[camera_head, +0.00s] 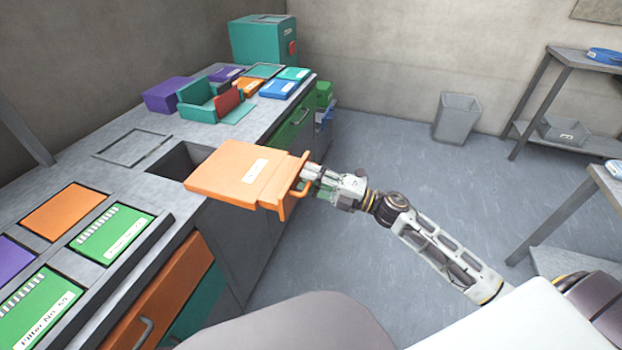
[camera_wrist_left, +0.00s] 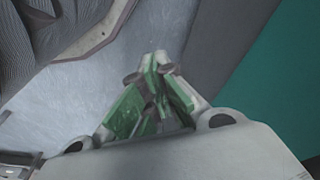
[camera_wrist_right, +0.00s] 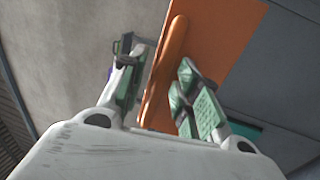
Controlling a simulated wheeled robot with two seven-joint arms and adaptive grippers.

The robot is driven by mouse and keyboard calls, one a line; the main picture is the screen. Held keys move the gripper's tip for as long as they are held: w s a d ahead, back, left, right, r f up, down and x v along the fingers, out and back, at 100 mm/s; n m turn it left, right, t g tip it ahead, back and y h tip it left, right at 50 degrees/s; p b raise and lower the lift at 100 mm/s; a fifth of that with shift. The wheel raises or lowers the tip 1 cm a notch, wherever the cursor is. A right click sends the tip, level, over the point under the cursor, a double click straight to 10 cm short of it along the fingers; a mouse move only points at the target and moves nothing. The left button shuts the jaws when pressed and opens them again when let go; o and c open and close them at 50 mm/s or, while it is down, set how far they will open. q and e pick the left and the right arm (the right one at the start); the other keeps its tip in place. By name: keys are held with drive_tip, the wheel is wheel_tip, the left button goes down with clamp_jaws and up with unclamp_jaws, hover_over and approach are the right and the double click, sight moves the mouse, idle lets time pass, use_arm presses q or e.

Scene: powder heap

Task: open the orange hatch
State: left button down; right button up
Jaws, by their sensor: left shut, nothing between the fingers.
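The orange hatch (camera_head: 235,170) is a flat orange panel with a white label. It stands out past the counter's front edge, beside a dark opening in the counter top. Its orange bar handle (camera_head: 297,188) is on the side facing my right gripper (camera_head: 308,180). In the right wrist view the handle (camera_wrist_right: 165,72) lies between the fingers of my right gripper (camera_wrist_right: 160,85), which are apart, with gaps showing beside the bar. My left gripper (camera_wrist_left: 158,75) shows only in the left wrist view, with its fingers together and empty, above the floor.
The counter (camera_head: 160,205) carries green, purple and orange panels at left and a green tray (camera_head: 215,105) with boxes at the back. An orange drawer front (camera_head: 160,290) is below. A grey bin (camera_head: 457,118) and shelves stand beyond open floor.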

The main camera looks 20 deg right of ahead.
drive_tip(key=shift+d, duration=0.1)
drive_tip(key=v, duration=1.1)
drive_tip(key=shift+s+d, duration=0.25)
drive_tip(key=shift+d, duration=0.05)
idle(0.4)
drive_tip(key=shift+f, duration=0.1)
idle(0.5)
